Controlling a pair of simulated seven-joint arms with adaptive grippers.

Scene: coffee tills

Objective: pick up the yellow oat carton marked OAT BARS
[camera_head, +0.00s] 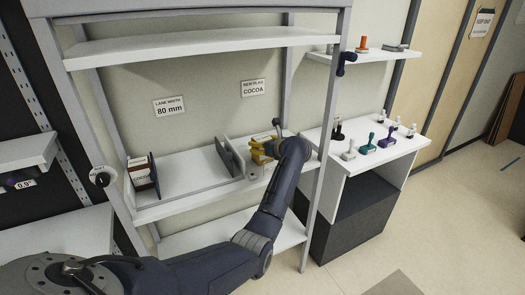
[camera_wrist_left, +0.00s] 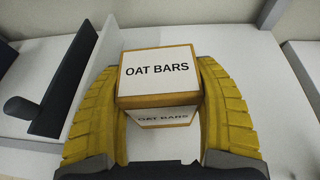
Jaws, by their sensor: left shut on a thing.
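The yellow carton marked OAT BARS (camera_wrist_left: 158,72) stands on the white shelf in the left wrist view, its white-labelled top and near face toward the camera. My left gripper (camera_wrist_left: 160,95) has its two yellow ribbed fingers on either side of the carton, shut on it. In the head view my left arm reaches in from the left, and the gripper (camera_head: 262,152) is at the right part of the middle shelf. The carton is mostly hidden there by the gripper and wrist. My right gripper is not in view.
A grey divider (camera_head: 229,157) stands just left of the gripper; it also shows in the wrist view (camera_wrist_left: 72,90). A dark red and white box (camera_head: 143,173) stands at the shelf's left end. A rack post (camera_head: 322,150) is at the right. The shelf middle is clear.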

